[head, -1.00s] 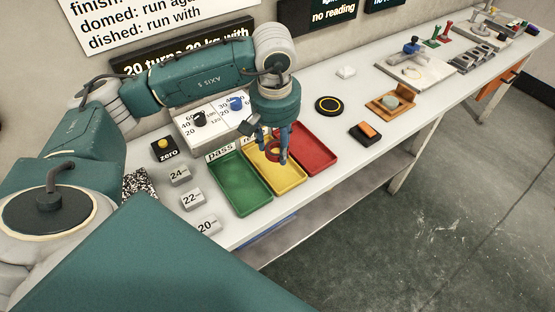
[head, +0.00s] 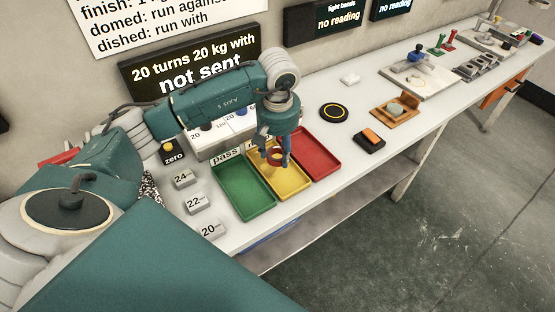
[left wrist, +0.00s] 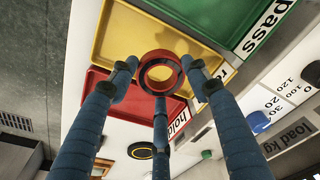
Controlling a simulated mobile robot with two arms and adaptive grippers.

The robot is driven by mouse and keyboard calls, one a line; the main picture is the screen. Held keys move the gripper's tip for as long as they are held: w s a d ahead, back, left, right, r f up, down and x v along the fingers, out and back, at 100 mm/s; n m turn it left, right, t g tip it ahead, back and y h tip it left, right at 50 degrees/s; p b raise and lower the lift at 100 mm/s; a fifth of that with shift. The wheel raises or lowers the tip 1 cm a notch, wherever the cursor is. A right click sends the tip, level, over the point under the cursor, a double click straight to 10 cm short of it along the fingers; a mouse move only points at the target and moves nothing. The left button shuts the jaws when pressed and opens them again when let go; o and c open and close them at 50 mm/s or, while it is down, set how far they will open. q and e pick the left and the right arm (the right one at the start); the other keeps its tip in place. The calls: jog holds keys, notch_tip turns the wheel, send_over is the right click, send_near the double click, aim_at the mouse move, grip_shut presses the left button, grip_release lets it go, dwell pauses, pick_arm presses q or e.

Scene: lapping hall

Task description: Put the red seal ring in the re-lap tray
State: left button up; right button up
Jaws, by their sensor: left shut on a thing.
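The red seal ring (head: 277,155) is held by my left gripper (head: 276,160) over the yellow tray (head: 293,184). In the left wrist view, three blue fingers close around the ring (left wrist: 142,74), and the yellow tray (left wrist: 118,32) shows behind and through it. I cannot tell whether the ring touches the tray floor. The yellow tray's label is mostly hidden by my gripper in the head view. The green tray (head: 245,192) beside it is labelled pass. The red tray (head: 318,150) on its other side is labelled hold in the left wrist view. My right gripper is not in view.
Weight blocks (head: 198,201) stand left of the green tray. A dial box (head: 206,148) stands behind the trays. A black disc (head: 333,112) and a black-and-orange block (head: 370,139) lie to the right. The bench's front edge runs just before the trays.

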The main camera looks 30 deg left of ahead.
aim_at(277, 170)
pick_arm(q)
notch_tip(277, 170, down, 4)
jog(key=shift+f+p, duration=0.25)
jog(key=shift+p, duration=0.15)
jog(key=shift+f, duration=0.3)
jog(key=shift+f, duration=0.1)
jog(key=o, duration=0.9)
jog(key=shift+r, duration=0.2)
jog(key=r+b, duration=0.1)
jog(key=r, duration=0.7)
jog(key=s+d+r+b, duration=0.1)
jog(key=r, duration=0.2)
jog(key=shift+r+b, duration=0.3)
jog(key=shift+r, duration=0.1)
